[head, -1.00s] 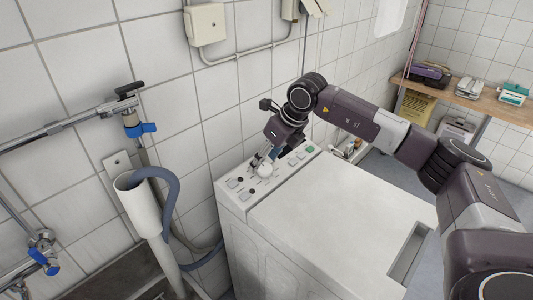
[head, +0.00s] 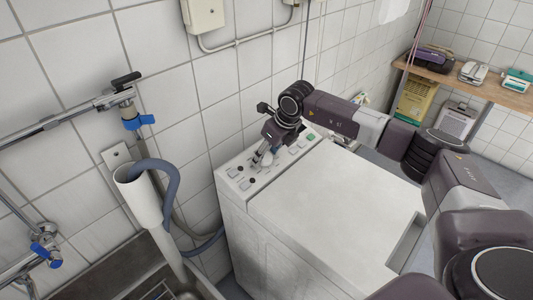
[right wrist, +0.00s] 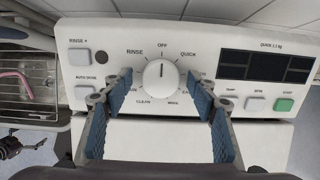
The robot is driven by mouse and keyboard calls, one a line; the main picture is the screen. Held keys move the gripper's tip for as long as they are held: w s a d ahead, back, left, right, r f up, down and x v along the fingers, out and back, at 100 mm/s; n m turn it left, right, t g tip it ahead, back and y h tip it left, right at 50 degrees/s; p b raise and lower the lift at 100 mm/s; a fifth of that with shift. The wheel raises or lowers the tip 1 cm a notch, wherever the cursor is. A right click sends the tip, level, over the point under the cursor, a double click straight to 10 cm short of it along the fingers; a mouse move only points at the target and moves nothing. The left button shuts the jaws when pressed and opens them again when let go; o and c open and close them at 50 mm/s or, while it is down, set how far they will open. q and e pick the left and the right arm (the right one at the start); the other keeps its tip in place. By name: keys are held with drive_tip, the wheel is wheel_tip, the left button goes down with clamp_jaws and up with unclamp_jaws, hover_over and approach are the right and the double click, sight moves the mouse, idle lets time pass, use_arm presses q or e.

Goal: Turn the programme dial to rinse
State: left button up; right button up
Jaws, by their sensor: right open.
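The white round programme dial (right wrist: 161,80) sits on the control panel of the white washing machine (head: 330,215). Its pointer line is up, at OFF. RINSE (right wrist: 135,52) is printed to the upper left of the dial, QUICK to the upper right. My right gripper (right wrist: 160,84) is open, with one blue-padded finger on each side of the dial. Gaps show between the pads and the dial. In the head view my right gripper (head: 262,156) is over the panel and partly hides the dial. My left gripper is not in view.
Several buttons surround the dial, including a green one (right wrist: 284,105), and a dark display (right wrist: 265,66) is at the right. The tiled wall is close behind the panel. A grey hose in a white pipe (head: 140,200) stands left of the machine. The machine's top is clear.

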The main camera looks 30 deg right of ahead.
drive_tip(key=shift+w, duration=0.1)
drive_tip(key=c, duration=0.4)
drive_tip(key=shift+d, duration=0.1)
drive_tip(key=c, duration=0.7)
drive_tip(key=shift+f+n+b, duration=0.15)
drive_tip(key=shift+n+b, duration=0.45)
drive_tip(key=shift+b, duration=0.05)
drive_tip(key=shift+n+b, duration=0.85)
drive_tip(key=shift+n, duration=0.25)
drive_tip(key=n+b, duration=0.1)
drive_tip(key=n, duration=0.1)
drive_tip(key=shift+n+g+y+b, duration=0.3)
drive_tip(key=shift+n, duration=0.1)
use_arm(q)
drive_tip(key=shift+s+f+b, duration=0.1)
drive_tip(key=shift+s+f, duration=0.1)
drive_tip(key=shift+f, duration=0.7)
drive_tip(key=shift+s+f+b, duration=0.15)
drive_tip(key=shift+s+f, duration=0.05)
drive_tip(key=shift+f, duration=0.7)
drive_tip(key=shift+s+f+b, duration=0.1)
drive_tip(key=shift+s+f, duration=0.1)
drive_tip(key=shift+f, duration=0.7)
use_arm(e)
drive_tip(key=shift+n, duration=0.8)
drive_tip(key=shift+r, duration=0.2)
